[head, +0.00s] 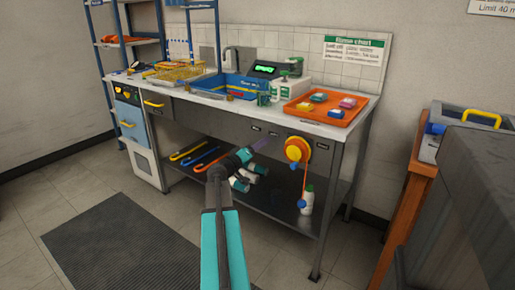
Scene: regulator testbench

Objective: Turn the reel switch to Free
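A round yellow and orange reel (297,150) is mounted on the front edge of the metal bench, toward its right end. An orange-red cord hangs from it to a small blue piece (302,203). The switch is too small to make out, so its setting cannot be told. My teal arm reaches up from the bottom middle of the head view.
The bench top (215,98) holds a blue tray (243,87), a wire basket (180,73), and an orange tray (320,107) with colored blocks. A white bottle (307,200) stands on the lower shelf below the reel. A wooden stand (408,205) is at right. A dark mat (130,240) lies on open floor.

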